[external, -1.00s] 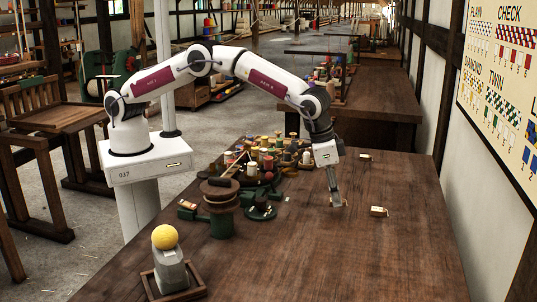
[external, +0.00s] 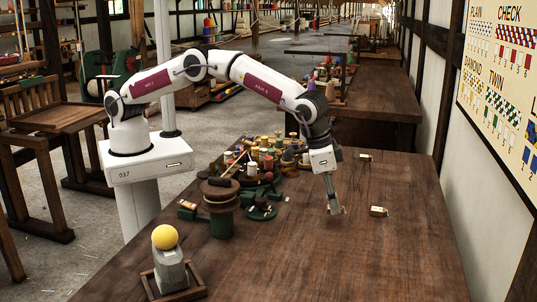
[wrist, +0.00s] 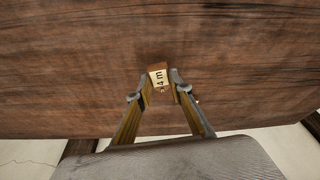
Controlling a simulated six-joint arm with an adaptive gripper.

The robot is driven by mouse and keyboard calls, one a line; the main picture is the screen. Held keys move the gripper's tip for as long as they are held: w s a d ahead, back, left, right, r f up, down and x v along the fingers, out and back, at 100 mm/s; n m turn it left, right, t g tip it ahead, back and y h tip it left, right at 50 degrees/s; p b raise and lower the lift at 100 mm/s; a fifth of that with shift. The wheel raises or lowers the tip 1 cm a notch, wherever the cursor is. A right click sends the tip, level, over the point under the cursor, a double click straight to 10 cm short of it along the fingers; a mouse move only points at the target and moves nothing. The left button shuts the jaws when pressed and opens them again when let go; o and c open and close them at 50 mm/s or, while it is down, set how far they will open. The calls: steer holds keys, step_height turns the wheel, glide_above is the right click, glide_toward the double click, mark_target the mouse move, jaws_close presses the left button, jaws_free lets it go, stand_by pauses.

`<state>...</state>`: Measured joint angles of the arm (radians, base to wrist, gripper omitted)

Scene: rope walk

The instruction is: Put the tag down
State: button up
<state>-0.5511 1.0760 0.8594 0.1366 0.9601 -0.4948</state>
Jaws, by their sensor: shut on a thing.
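My gripper (external: 335,210) is low over the right-hand part of the wooden table, fingers pointing down. In the wrist view my gripper (wrist: 160,84) is shut on a small tag (wrist: 158,77) with a pale face marked "4 m" and a brown upper edge. The tag sits between the two fingertips. In the external view only a small tan bit of the tag (external: 343,210) shows beside the fingertips. I cannot tell whether the tag touches the tabletop.
Two similar small tags lie on the table (external: 300,270), one to the right (external: 378,211) and one farther back (external: 365,157). Spools (external: 266,160) crowd the table left of my gripper. A yellow ball on a grey stand (external: 165,237) is front left. The front right is clear.

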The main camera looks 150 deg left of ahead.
steer(key=shift+w+d, duration=0.1)
steer(key=shift+w+d, duration=0.15)
steer(key=shift+d, duration=0.05)
steer(key=w+d+r+m, duration=0.2)
steer(key=d+r, duration=0.2)
steer(key=d, duration=0.6)
steer(key=w+d+r+m+t+h, duration=0.1)
steer(key=d+r, duration=0.2)
steer(key=d, duration=0.7)
steer(key=w+d+r+m, duration=0.2)
steer(key=d+r, duration=0.2)
steer(key=d, duration=0.5)
steer(key=s+d+m, duration=0.3)
steer(key=s+d, duration=0.4)
steer(key=d, duration=0.7)
steer(key=s+d+f+m+h, duration=0.1)
steer(key=s+d+f+m, duration=0.2)
steer(key=s, duration=0.6)
steer(key=shift+s+d+f+h, duration=0.15)
steer(key=shift+d+f+h, duration=0.15)
steer(key=shift+d+f, duration=0.25)
